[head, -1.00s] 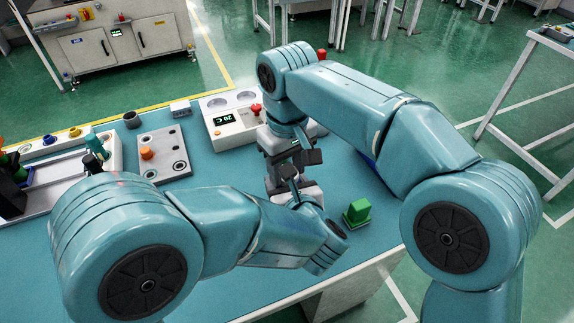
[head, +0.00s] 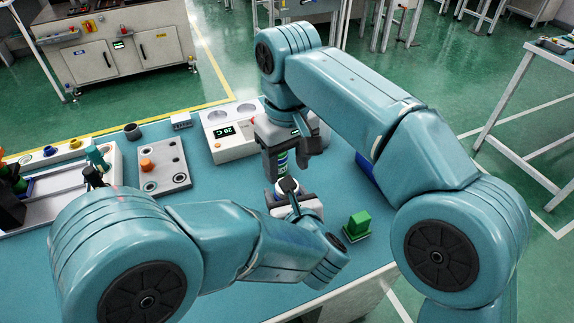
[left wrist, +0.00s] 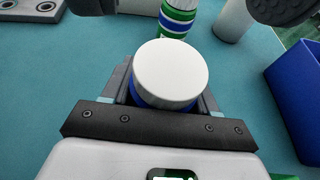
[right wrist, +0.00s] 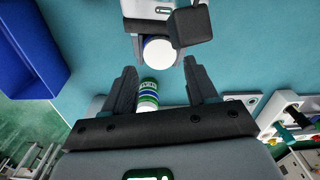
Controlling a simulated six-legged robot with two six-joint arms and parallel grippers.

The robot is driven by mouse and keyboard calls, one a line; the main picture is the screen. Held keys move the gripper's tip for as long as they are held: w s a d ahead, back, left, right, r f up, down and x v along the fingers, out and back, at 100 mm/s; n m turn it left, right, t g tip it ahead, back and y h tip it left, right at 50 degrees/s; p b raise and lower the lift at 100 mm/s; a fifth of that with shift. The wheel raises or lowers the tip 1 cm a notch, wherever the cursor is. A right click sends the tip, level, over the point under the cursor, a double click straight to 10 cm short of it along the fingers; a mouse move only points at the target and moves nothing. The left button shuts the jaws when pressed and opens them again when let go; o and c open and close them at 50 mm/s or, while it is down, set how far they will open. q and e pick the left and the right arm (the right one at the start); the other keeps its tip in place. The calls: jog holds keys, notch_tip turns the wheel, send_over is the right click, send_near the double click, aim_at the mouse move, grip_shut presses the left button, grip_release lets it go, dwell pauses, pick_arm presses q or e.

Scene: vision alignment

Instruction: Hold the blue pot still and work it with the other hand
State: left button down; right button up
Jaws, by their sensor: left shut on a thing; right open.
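The blue pot (left wrist: 165,103) has a round white lid (left wrist: 171,72). My left gripper (left wrist: 165,98) is shut on its body; the lid is clear of the jaws. The white lid also shows in the head view (head: 288,185) and the right wrist view (right wrist: 160,52). My right gripper (head: 288,155) is open above and behind the pot. In the right wrist view its fingers (right wrist: 160,75) are spread, with the lid beyond their tips. My left gripper (head: 292,200) is partly hidden by its arm in the head view.
A green, blue and white banded container (right wrist: 148,95) stands near the pot. A blue bin (right wrist: 28,50) is to one side. A green block (head: 357,224) sits near the table's right edge. A grey plate with an orange knob (head: 147,164) and a display unit (head: 229,133) lie behind.

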notch_tip(320, 180, up, 2)
jog(key=m, duration=0.4)
jog(key=shift+r+m, duration=0.25)
jog(key=shift+m, duration=0.05)
jog(key=shift+r+m, duration=0.2)
jog(key=shift+m, duration=0.5)
notch_tip(320, 180, down, 8)
jog(key=shift+r, duration=0.15)
jog(key=c, duration=0.9)
jog(key=n, duration=0.6)
jog(key=shift+n, duration=0.3)
